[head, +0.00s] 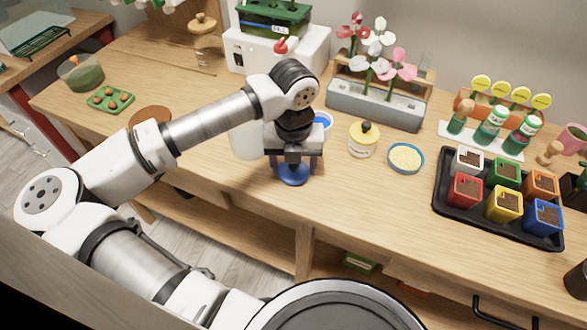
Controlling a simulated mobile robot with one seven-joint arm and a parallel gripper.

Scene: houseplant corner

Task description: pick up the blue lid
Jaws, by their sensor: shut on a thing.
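The blue lid (295,176) is a round blue piece below my wrist in the head view, near the front edge of the wooden table. My gripper (294,164) points down and is shut on the blue lid, with its fingers at either side of it. The wrist hides part of the lid's top. I cannot tell whether the lid touches the table or hangs just above it.
A translucent container (245,142) stands left of my gripper, partly hidden. A blue-and-white round item (323,121) is behind. A yellow-labelled jar (362,140) and a blue-rimmed dish (406,158) are to the right. A black tray (446,206) holds several coloured pots.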

